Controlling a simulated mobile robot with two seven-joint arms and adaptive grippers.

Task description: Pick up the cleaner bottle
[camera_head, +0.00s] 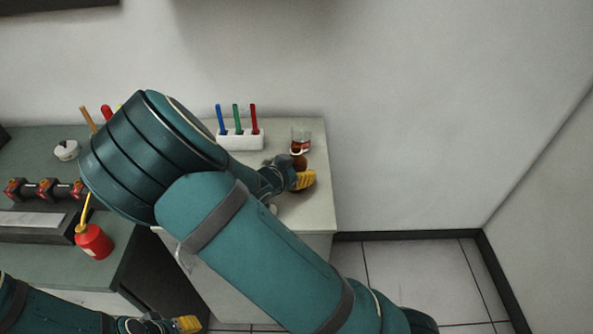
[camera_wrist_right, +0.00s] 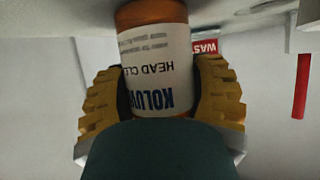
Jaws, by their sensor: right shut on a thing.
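The cleaner bottle (camera_wrist_right: 155,55) is brown with a white label reading "HEAD CLE…", which appears upside down in the right wrist view. In the head view a small brown part of the bottle (camera_head: 298,160) shows at the right end of the counter. My right gripper (camera_head: 302,180) has its yellow fingers on both sides of the bottle and is shut on it. The bottle's base is close to the counter surface; I cannot tell whether it touches. My left gripper (camera_head: 188,324) is at the bottom left, its fingers partly cut off by the frame edge.
A clear container with a red label (camera_head: 301,139) stands just behind the bottle. A white holder (camera_head: 240,141) with blue, green and red markers is to the left. A red oil can (camera_head: 94,241) stands on the left counter. My right arm hides much of the counter.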

